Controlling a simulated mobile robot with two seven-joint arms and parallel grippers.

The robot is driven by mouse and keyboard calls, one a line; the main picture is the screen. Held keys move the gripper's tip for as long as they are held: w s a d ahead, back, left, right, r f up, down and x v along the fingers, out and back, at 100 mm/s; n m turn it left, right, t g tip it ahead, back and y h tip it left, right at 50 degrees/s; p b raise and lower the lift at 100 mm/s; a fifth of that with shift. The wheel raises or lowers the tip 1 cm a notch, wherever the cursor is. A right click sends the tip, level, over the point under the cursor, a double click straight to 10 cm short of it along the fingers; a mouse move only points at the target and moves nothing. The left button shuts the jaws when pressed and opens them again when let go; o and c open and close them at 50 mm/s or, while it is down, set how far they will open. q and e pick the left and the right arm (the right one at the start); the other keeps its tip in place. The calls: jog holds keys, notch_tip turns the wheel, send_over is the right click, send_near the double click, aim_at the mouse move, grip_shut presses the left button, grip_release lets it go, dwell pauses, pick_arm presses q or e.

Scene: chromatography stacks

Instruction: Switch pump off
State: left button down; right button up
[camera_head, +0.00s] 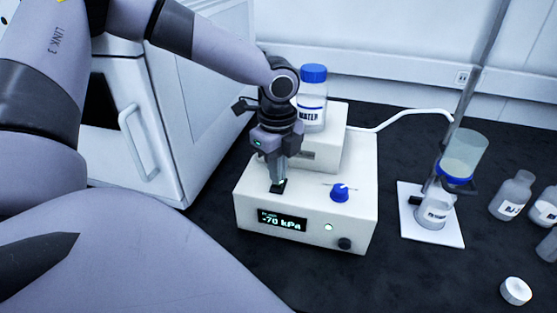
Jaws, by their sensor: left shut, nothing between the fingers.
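The pump (305,210) is a white box on the dark bench in the middle of the view. Its front display (282,221) reads -70 kPa, and a small light (328,227) beside it glows pale green. A black knob (344,243) is at the lower right of the front. A blue knob (339,192) sits on the top right. A small black switch (278,187) is on the top left. My left gripper (280,180) is shut and empty, pointing down with its tips at the black switch; whether they touch cannot be told. My right gripper does not show.
A white tube runs right to a filter funnel (462,158) on a stand with a white base (430,228). Several bottles (512,195) and a white cap (515,291) are at the right. A white cabinet (150,130) is at the left.

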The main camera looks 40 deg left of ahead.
pick_arm(q)
jog(key=shift+f+b, duration=0.35)
jog(key=shift+f, duration=0.3)
jog(key=shift+s+r, duration=0.1)
notch_tip(320, 180, up, 7)
jog(key=p, duration=0.7)
dwell(0.3)
dwell(0.5)
